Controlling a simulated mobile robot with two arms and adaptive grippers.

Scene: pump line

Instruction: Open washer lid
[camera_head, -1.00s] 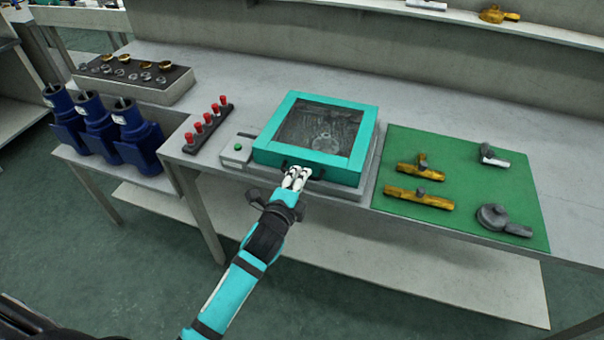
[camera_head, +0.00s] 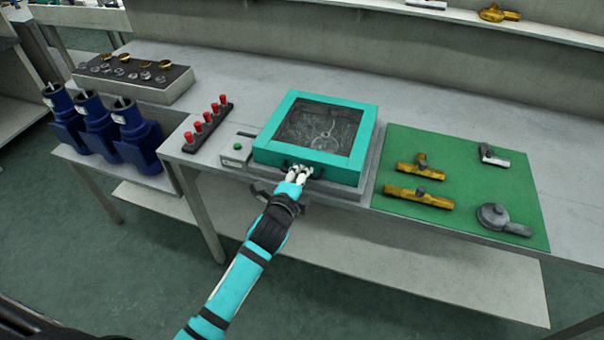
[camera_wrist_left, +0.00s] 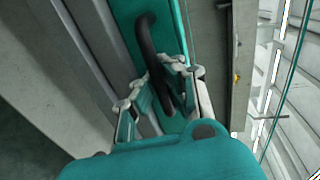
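The washer (camera_head: 368,182) stands on the bench with its teal-framed lid (camera_head: 360,150) lying shut; the lid has a clear window. Behind the window a round part with a stem shows dimly. The lid's black handle (camera_wrist_left: 147,42) is on its front side. My left gripper (camera_head: 300,172) is at this handle. In the left wrist view the fingers of my left gripper (camera_wrist_left: 160,75) are on either side of the handle, close to it. I cannot tell whether they press on it. My right gripper is not in view.
A small control box with a green button (camera_head: 237,146) sits left of the washer. A rack of red-topped pegs (camera_head: 208,124) and blue pump housings (camera_head: 137,130) stand further left. A green mat (camera_head: 460,165) with brass and grey parts lies close on the right.

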